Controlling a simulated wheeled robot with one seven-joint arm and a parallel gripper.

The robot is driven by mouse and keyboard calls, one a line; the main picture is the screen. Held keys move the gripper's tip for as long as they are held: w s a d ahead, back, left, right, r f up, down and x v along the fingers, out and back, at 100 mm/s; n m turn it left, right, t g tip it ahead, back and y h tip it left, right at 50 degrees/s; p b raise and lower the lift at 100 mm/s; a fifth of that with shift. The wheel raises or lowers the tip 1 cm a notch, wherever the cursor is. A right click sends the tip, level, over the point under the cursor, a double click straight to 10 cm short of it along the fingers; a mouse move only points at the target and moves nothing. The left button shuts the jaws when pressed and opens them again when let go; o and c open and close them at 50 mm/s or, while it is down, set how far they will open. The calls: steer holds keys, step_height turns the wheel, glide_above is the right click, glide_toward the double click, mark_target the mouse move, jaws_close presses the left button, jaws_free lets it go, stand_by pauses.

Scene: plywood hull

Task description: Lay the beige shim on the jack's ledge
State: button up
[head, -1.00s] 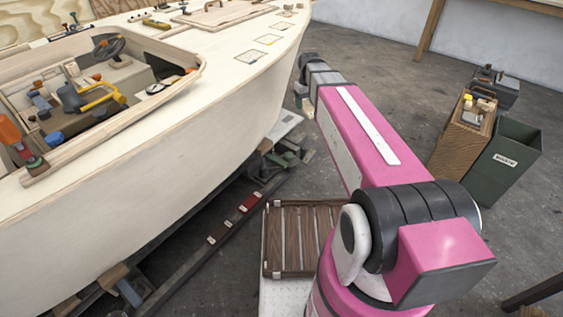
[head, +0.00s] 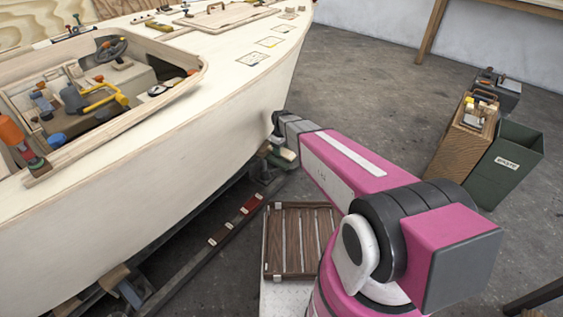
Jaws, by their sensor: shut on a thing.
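My gripper (head: 279,143) is low against the hull's side, at the far end of my pink arm. It is small and partly hidden by my wrist. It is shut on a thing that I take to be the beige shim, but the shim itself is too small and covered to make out. Green and dark parts beneath the hull (head: 283,158), just below my gripper, look like the jack. I cannot tell its ledge apart, or whether the shim touches it.
The cream plywood hull (head: 150,170) fills the left. A dark rail (head: 215,245) runs along the floor beneath it. A slatted wooden platform (head: 300,240) lies near my arm. A wooden cabinet (head: 465,145) and green bin (head: 510,165) stand right. Floor behind the arm is open.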

mark_target(281, 163)
step_height(281, 163, down, 8)
steer(key=shift+r, duration=0.1)
stand_by(0.4)
steer(key=o, duration=0.9)
